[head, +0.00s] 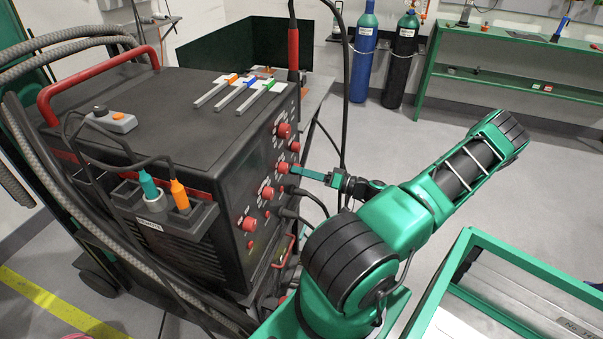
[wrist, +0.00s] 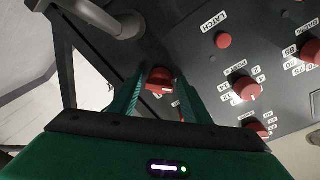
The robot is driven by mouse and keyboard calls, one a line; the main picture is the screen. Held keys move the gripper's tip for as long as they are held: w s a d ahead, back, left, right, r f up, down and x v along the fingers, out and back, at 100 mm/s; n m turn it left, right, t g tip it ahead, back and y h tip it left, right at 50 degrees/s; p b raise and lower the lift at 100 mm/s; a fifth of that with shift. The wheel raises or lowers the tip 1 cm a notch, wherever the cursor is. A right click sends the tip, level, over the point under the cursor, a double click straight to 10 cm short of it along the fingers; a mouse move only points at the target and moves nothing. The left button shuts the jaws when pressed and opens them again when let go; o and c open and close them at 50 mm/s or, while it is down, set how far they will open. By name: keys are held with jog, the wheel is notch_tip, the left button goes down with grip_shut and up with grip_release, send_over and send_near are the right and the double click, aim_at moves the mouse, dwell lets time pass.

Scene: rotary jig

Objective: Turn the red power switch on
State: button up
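The black machine's front panel (head: 258,212) carries several red knobs and buttons. My gripper (head: 293,169) reaches the panel from the right in the head view, beside a red knob (head: 283,167). In the wrist view, a red switch (wrist: 160,79) with a small white mark shows between the tips of my green gripper (wrist: 160,84). The fingers stand apart, one on each side of it, with what look like narrow gaps. I cannot tell whether either finger touches it. No label reading power is legible, so I cannot confirm it is the power switch.
Nearby in the wrist view are a red button marked LATCH (wrist: 223,40) and a red dial (wrist: 246,88) with numbers. Black cables (head: 306,208) hang from the panel below my gripper. A green-framed bench (head: 468,246) stands at right.

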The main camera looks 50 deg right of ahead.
jog(key=c, duration=0.7)
jog(key=shift+o, duration=0.2)
jog(key=shift+m, duration=0.3)
jog(key=m, duration=0.2)
jog(key=shift+m, duration=0.3)
jog(key=m, duration=0.4)
jog(key=shift+r+g, duration=0.15)
jog(key=shift+g, duration=0.25)
jog(key=m, duration=0.5)
jog(key=shift+d+r, duration=0.15)
jog(key=shift+w+d+r+m+g+y, duration=0.1)
jog(key=shift+m+g+y, duration=0.1)
jog(key=shift+m, duration=1)
jog(key=shift+d+m+g+y, duration=0.1)
jog(key=shift+m+y, duration=0.1)
jog(key=shift+m, duration=1)
